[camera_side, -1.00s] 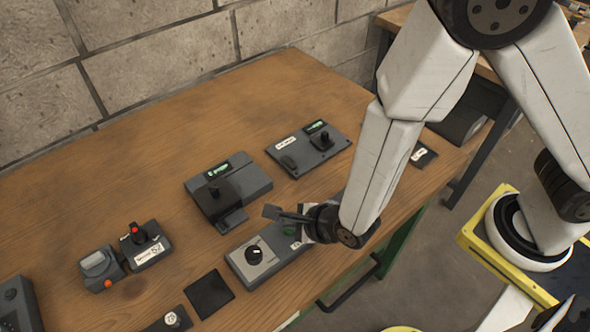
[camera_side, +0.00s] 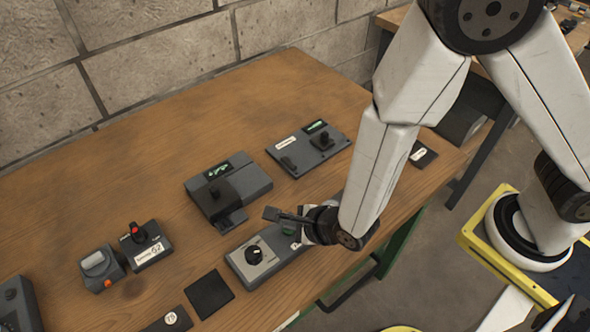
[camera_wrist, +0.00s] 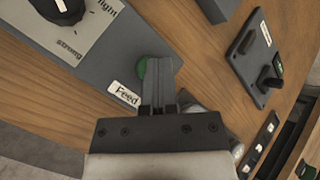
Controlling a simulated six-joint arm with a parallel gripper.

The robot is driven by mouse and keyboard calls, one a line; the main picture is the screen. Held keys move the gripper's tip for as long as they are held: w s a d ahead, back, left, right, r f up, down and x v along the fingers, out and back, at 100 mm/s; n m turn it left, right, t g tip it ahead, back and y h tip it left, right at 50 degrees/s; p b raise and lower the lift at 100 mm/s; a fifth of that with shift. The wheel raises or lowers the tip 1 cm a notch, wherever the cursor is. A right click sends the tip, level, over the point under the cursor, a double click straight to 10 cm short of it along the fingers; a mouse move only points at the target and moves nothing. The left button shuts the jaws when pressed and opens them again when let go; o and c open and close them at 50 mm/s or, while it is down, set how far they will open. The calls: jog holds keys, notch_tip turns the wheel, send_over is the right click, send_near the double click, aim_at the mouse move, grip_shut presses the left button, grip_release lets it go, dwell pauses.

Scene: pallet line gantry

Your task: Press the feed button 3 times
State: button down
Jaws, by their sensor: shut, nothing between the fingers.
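A grey feed box (camera_side: 250,274) lies near the bench's front edge. It carries a green button (camera_wrist: 141,70) beside a white "Feed" label (camera_wrist: 124,93). My gripper (camera_wrist: 160,62) is shut and empty. In the wrist view its fingertips overlap the right side of the button and hide part of it. I cannot tell whether they touch it or hover just above it.
A black knob (camera_side: 254,254) is on the same box. A grey unit with a display (camera_side: 228,187) and a switch plate (camera_side: 308,148) stand behind it. A black pad (camera_side: 209,294) and a red-topped switch box (camera_side: 146,243) lie to the left. The back left of the bench is clear.

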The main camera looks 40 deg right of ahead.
jog(key=shift+r, duration=0.9)
jog(key=shift+r, duration=2.5)
jog(key=s+d+r+n+g+h, duration=0.1)
jog(key=d+r+n+g, duration=0.2)
jog(key=d+n, duration=0.8)
jog(key=s+d+r+n+g+h, duration=0.1)
jog(key=s+d+r+n+g, duration=0.1)
jog(key=d+n, duration=1)
jog(key=shift+r+n+g, duration=0.5)
jog(key=shift+n+g, duration=0.2)
jog(key=shift+n, duration=0.1)
